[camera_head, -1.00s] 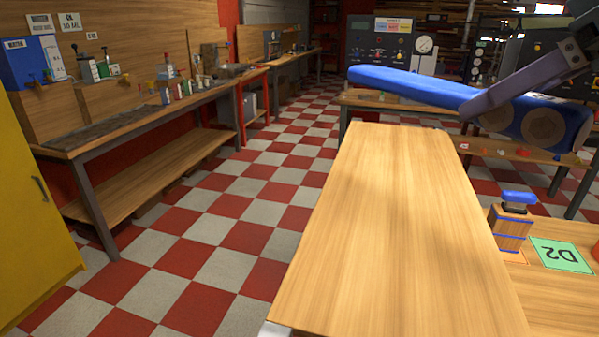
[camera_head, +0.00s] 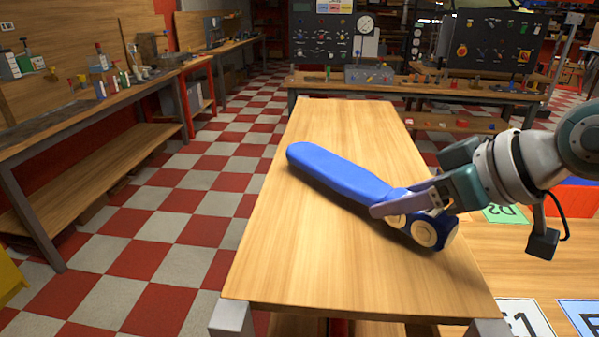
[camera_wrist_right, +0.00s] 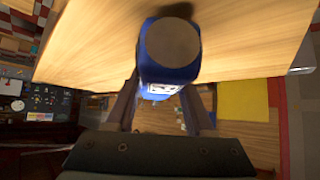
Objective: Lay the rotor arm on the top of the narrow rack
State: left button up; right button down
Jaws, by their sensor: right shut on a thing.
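The blue rotor arm (camera_head: 340,174) has round pale discs at its thick end and stretches to the upper left. My right gripper (camera_head: 404,205) is shut on it near the thick end. In the head view the arm lies across the wooden top of the narrow rack (camera_head: 300,250), low over it; I cannot tell whether it touches. In the right wrist view the rotor arm (camera_wrist_right: 168,72) shows end-on between the fingers (camera_wrist_right: 160,100), with the rack's top (camera_wrist_right: 250,40) behind it. My left gripper is not in view.
A lower table with the green D2 card (camera_head: 505,214) and other marked cards (camera_head: 525,318) adjoins the rack on the right. Benches with tools stand along the left wall (camera_head: 90,120). A bench with a control panel (camera_head: 325,42) stands behind. The rack's top is otherwise clear.

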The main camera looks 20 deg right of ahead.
jog(key=shift+f, duration=0.7)
jog(key=shift+c, duration=1.3)
grip_release()
jog(key=shift+f, duration=0.15)
jog(key=shift+r, duration=0.25)
jog(key=p+v, duration=0.1)
jog(key=v, duration=1.1)
